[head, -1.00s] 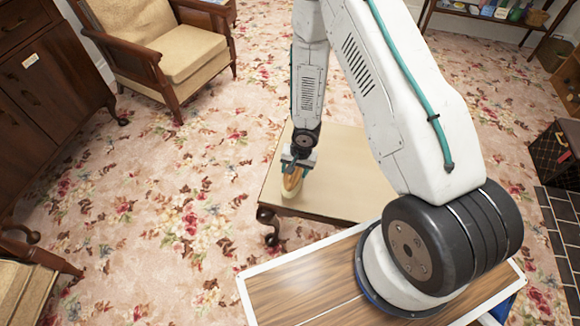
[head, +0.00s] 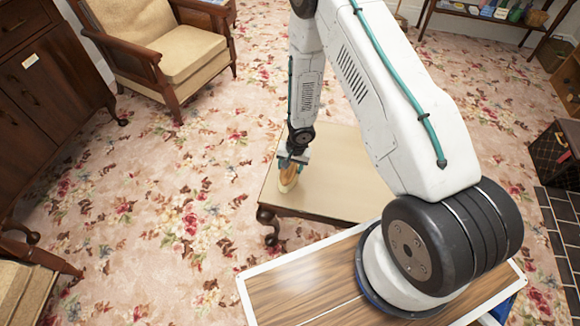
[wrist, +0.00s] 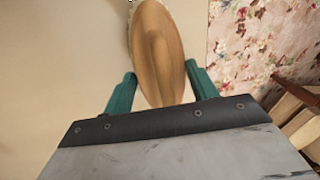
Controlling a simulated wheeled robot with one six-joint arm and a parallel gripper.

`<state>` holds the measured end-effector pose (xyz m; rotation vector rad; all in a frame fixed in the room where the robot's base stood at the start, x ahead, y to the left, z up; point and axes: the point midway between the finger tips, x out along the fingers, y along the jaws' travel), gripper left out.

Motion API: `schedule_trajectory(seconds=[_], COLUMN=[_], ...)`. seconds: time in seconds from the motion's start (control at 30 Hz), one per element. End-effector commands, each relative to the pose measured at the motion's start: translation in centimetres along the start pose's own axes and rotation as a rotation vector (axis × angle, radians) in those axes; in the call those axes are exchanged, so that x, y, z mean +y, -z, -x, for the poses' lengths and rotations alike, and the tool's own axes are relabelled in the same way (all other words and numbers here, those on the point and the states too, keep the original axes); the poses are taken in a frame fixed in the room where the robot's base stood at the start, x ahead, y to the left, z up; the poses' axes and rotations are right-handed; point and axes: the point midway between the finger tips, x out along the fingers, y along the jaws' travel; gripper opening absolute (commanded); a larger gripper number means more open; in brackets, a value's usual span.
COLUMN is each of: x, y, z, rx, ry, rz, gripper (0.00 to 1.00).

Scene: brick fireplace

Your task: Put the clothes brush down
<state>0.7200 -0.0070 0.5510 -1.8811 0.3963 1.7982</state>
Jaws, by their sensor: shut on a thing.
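The clothes brush (head: 287,178) has an oval brown wooden back and a pale underside. It also shows in the wrist view (wrist: 159,50), between two teal fingers. My gripper (head: 291,164) points down and is shut on the brush. The brush is over the left part of a low table (head: 335,190) with a pale cream top and dark wooden legs. The pale tabletop also fills the left of the wrist view (wrist: 60,60). I cannot tell whether the brush touches the tabletop.
The tabletop right of the brush is bare where it shows; my arm hides part of it. A cushioned armchair (head: 185,50) stands at the upper left, and a dark cabinet (head: 45,85) at the left edge. Flowered carpet (head: 180,180) lies open left of the table.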

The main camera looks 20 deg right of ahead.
Motion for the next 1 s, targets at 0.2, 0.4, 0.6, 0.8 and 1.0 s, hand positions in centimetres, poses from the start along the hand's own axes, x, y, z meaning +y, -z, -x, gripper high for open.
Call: schedule_trajectory(seconds=[0.2,0.4,0.6,0.8,1.0], x=[0.1,0.1,0.1,0.1,0.0], y=[0.0,0.0,0.0,0.0,0.1], z=[-0.5,-0.7,-0.7,-0.5,1.4], rx=[0.001,0.000,0.000,0.000,0.002], ry=[0.000,0.000,0.000,0.000,0.002], rz=[0.000,0.000,0.001,0.000,0.002], gripper=[0.21,0.21,0.80,0.80,0.80])
